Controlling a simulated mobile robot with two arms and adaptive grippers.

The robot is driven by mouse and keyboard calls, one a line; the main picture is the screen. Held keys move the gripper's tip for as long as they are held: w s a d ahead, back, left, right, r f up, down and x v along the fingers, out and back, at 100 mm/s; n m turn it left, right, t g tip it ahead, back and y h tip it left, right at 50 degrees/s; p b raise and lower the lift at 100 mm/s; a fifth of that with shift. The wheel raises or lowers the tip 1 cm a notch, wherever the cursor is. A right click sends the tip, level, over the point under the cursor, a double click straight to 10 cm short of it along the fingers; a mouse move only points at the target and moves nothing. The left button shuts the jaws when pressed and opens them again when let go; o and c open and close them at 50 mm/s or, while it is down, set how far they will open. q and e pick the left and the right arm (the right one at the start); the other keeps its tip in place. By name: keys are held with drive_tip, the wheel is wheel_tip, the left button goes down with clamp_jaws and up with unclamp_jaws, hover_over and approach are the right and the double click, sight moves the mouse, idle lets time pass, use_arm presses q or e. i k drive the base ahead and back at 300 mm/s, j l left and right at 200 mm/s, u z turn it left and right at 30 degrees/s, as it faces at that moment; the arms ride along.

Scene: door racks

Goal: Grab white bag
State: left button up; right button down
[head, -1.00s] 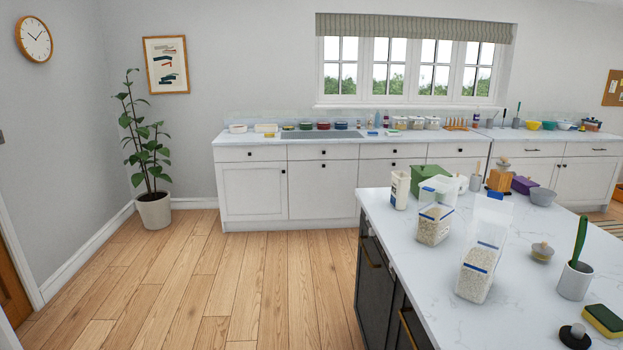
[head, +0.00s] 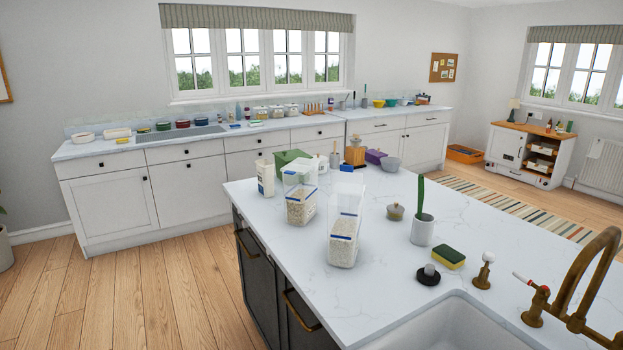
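No plain white bag can be made out for certain. Two clear, bag-like packs with whitish grains stand upright on the white island counter (head: 290,250). The nearer, taller pack (head: 344,240) has a blue band and a clear upper part. The farther pack (head: 301,205) also has blue marks and grains in its lower part. A white carton-like container (head: 265,178) with dark print stands behind them at the left. I cannot tell which of these is the white bag. Neither of my grippers is in view.
A green box (head: 291,158), wooden block (head: 355,153) and purple container (head: 375,156) stand at the island's far end. A cup with a green-handled brush (head: 422,230), sponge (head: 449,257), black-based item (head: 428,275), sink (head: 455,325) and brass tap (head: 585,285) are at right. Floor at left is clear.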

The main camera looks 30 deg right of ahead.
sight(265, 169)
drive_tip(key=i, duration=3.45)
drive_tip(key=i+j+z, duration=0.15)
drive_tip(key=i+z, duration=0.2)
drive_tip(key=i+j+z, duration=0.25)
drive_tip(key=i+z, duration=0.15)
drive_tip(key=i+j+z, duration=0.35)
